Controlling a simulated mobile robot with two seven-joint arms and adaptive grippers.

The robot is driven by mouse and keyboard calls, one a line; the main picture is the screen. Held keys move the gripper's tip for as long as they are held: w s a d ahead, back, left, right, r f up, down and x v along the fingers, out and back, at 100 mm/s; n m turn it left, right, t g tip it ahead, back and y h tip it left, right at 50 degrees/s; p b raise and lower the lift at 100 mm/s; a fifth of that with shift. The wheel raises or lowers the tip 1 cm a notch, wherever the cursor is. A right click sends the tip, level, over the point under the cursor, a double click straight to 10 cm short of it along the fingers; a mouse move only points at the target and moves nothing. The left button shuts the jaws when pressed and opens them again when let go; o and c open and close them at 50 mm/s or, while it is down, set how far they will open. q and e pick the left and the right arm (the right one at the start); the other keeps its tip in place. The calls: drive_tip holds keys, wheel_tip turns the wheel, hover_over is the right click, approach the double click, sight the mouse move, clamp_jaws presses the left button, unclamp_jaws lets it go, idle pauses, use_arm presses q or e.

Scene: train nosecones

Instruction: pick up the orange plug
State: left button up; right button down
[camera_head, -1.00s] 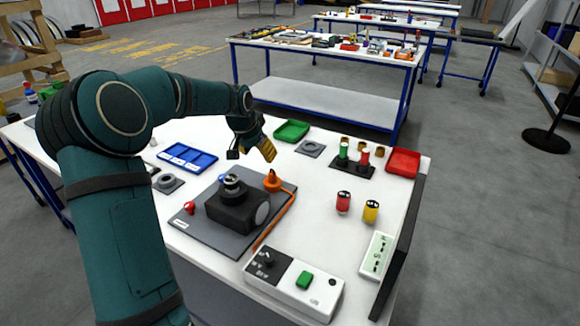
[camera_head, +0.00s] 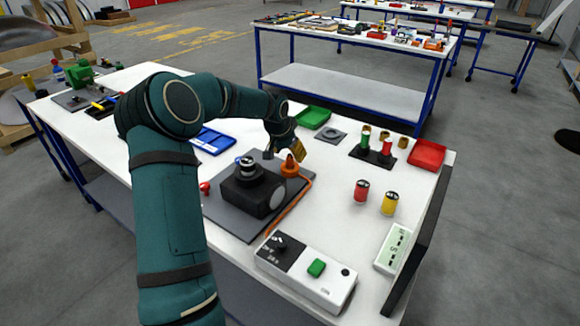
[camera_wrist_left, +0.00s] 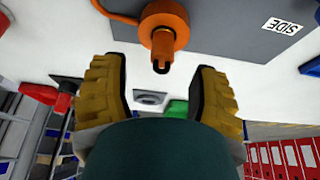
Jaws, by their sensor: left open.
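The orange plug (camera_head: 290,167) stands upright on the dark grey mat (camera_head: 232,226), beside a black block-shaped device (camera_head: 246,193), with an orange cable running from it toward the front. My left gripper (camera_head: 300,150) is just behind the plug in the head view, partly hidden by it. In the left wrist view the plug (camera_wrist_left: 163,33) is near the top centre. The two yellow-brown fingers (camera_wrist_left: 160,85) are spread apart, with the plug's tip just beyond the gap between them. The gripper is open and empty. My right gripper is not in view.
A white control box (camera_head: 307,275) with a green button stands at the front. Red (camera_head: 361,191) and yellow (camera_head: 389,203) cylinders stand to the right. Green (camera_head: 313,118), blue (camera_head: 212,140) and red (camera_head: 427,154) trays lie around the white table. A dark panel (camera_head: 420,241) edges the right side.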

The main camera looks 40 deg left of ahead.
sight(290, 154)
use_arm(q)
drive_tip(key=x, duration=0.4)
drive_tip(key=shift+a+r+b, duration=0.1)
drive_tip(key=shift+b, duration=0.3)
clamp_jaws()
